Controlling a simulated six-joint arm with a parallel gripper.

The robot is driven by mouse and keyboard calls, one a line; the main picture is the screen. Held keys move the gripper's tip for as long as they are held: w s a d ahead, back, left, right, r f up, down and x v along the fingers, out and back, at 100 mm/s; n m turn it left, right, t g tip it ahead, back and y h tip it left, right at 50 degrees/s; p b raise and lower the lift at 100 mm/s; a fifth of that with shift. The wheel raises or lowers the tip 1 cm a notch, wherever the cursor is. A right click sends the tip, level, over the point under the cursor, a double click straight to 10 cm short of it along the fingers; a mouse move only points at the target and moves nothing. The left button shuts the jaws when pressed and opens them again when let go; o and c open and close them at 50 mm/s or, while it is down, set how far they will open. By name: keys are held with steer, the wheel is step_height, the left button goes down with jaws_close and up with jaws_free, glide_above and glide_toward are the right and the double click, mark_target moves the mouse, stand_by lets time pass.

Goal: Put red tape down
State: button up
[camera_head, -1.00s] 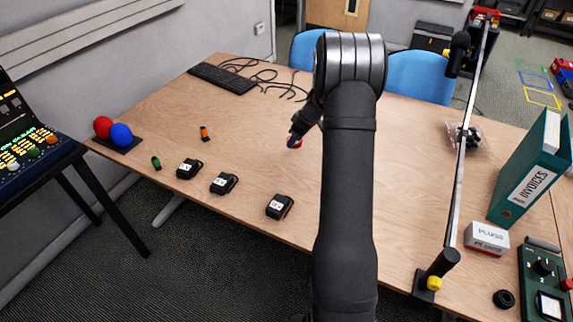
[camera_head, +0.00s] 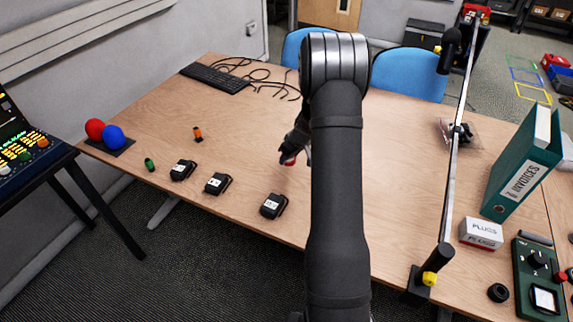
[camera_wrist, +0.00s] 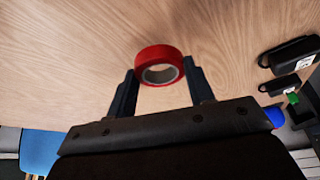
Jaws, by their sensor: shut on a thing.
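The red tape (camera_wrist: 153,54) is a small red roll with a pale core, seen in the wrist view between the two fingers of my gripper (camera_wrist: 160,82). The fingers are shut on its sides. In the head view my gripper (camera_head: 291,158) is at the middle of the table, low over the wood, beyond the black adapters. The red tape (camera_head: 292,161) shows only as a bit of red at the fingertips, and the arm hides part of this area. Whether the tape touches the table cannot be told.
Black adapters (camera_head: 216,184) line the table's near edge. A green piece (camera_head: 150,164) and an orange piece (camera_head: 198,134) lie at left, near red and blue balls (camera_head: 113,137). A keyboard (camera_head: 215,77) and cables are at the back. Wood around the gripper is clear.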

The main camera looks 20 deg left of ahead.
mark_target(284, 169)
steer(key=shift+a+f, duration=0.4)
steer(key=shift+a, duration=0.25)
steer(key=shift+f, duration=1.95)
steer(key=shift+f, duration=0.15)
steer(key=o, duration=1)
steer(key=shift+c, duration=0.2)
steer(key=v, duration=1.2)
